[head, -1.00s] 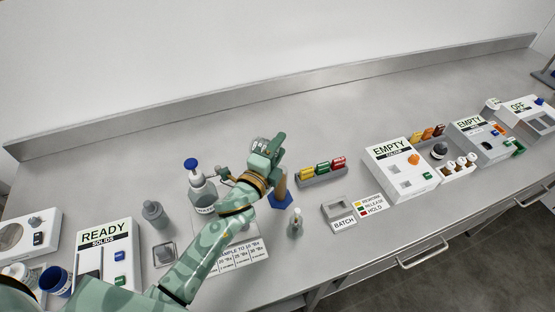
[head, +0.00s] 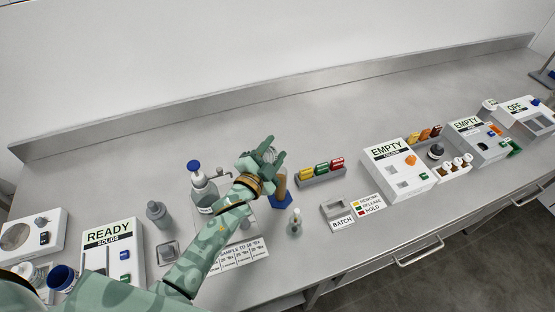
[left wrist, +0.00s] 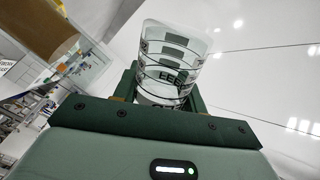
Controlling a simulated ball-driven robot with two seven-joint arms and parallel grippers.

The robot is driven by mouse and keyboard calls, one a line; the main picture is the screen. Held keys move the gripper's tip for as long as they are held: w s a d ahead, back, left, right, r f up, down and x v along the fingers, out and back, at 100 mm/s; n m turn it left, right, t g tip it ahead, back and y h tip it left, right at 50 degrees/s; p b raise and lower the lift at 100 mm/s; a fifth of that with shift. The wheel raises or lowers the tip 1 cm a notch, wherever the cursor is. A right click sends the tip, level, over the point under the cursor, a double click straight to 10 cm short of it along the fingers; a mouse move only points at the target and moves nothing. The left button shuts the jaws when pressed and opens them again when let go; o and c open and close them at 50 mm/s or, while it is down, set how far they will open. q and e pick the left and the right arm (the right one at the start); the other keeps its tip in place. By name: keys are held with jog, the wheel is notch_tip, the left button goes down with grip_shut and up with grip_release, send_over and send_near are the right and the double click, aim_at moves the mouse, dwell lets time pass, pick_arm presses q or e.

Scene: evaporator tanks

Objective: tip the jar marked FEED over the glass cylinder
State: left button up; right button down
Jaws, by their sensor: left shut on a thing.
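My left gripper (head: 264,157) is shut on a clear jar (left wrist: 172,62) with dark lettering that seems to read FEED. In the left wrist view the jar stands between the green fingers, and it looks nearly empty, though its contents are hard to tell. In the head view the jar (head: 267,153) is mostly hidden by the fingers. The glass cylinder (head: 279,182), with amber liquid and a blue foot, stands just below and right of the gripper. The cylinder also shows at the upper left of the left wrist view (left wrist: 48,32). My right gripper is out of view.
A blue-capped wash bottle (head: 203,190) stands left of my forearm. A small dropper bottle (head: 295,222) is in front of the cylinder. A rack of coloured tags (head: 321,176) and a BATCH tray (head: 338,213) are to the right. The bench behind is clear.

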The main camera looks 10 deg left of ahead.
pick_arm(q)
jog(key=n, duration=0.2)
jog(key=n+p, duration=0.1)
jog(key=n, duration=0.1)
jog(key=shift+a+f, duration=0.2)
jog(key=shift+f, duration=0.15)
jog(key=n, duration=0.3)
jog(key=shift+f+p, duration=0.35)
jog(key=shift+w+a+r+n+p, duration=0.15)
jog(key=shift+a+r+n+p, duration=0.15)
jog(key=shift+r+p, duration=0.3)
jog(key=r+n+p, duration=0.1)
jog(key=a+r+p, duration=0.1)
jog(key=p, duration=0.1)
jog(key=a+r+n+p, duration=0.1)
jog(key=r, duration=0.1)
jog(key=shift+w+a+n+p, duration=0.2)
jog(key=shift+w+n+p, duration=0.1)
jog(key=shift+p, duration=0.05)
jog(key=shift+f, duration=0.1)
